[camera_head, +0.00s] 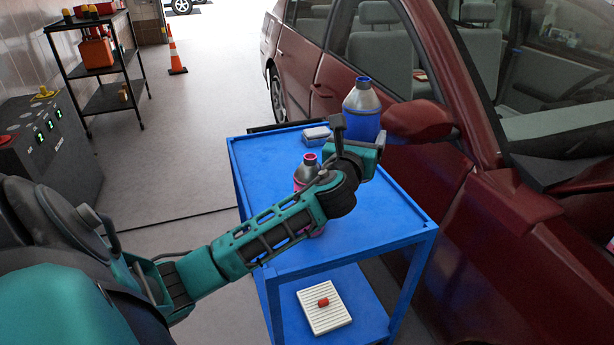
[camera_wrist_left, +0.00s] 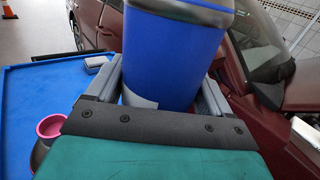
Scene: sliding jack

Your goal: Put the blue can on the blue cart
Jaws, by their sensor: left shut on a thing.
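The blue can (camera_head: 362,108), with a grey shoulder and a blue cap, is upright at the far right side of the blue cart (camera_head: 268,158). My left gripper (camera_head: 345,128) is shut on it; in the left wrist view the can (camera_wrist_left: 172,58) stands between the two fingers (camera_wrist_left: 160,95). The can's lower part is hidden behind the gripper, so I cannot tell whether its base touches the cart top. The cart top also shows in the left wrist view (camera_wrist_left: 35,90). My right gripper is not in view.
A bottle with a pink cap (camera_head: 308,165) stands on the cart, partly behind my left arm. A small grey box (camera_head: 316,135) sits near the cart's far edge. A dark red car (camera_head: 440,180) stands close along the right side. A white ribbed panel (camera_head: 322,308) lies on the lower shelf.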

